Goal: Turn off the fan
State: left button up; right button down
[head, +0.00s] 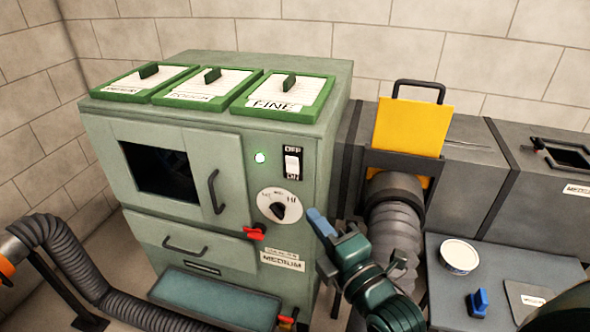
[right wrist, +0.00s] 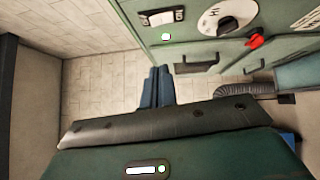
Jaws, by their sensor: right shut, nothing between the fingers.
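The green cabinet (head: 180,180) carries a black switch plate with a white rocker (head: 292,163), marked OFF above and ON below. I cannot tell which end is pressed in. A small green light (head: 260,158) glows to its left. A round dial (head: 279,206) with a black knob sits below. My right gripper (head: 320,222) is shut and empty, in front of the cabinet, low and right of the rocker and apart from it. In the right wrist view its blue fingers (right wrist: 157,88) are together, and the switch plate (right wrist: 162,17) is at the top. My left gripper is out of view.
A yellow gate plate (head: 412,126) stands above a grey flexible duct (head: 394,215) at right. A red lever (head: 254,233) sticks out below the dial.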

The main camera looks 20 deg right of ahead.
jog(key=b, duration=0.2)
send_near(286, 160)
jog(key=w+a, duration=0.2)
jog(key=a, duration=0.1)
jog(key=w, duration=0.1)
jog(key=w+d, duration=0.1)
jog(key=w+d+b, duration=0.1)
jog(key=shift+w+r, duration=0.1)
jog(key=shift+w, duration=0.25)
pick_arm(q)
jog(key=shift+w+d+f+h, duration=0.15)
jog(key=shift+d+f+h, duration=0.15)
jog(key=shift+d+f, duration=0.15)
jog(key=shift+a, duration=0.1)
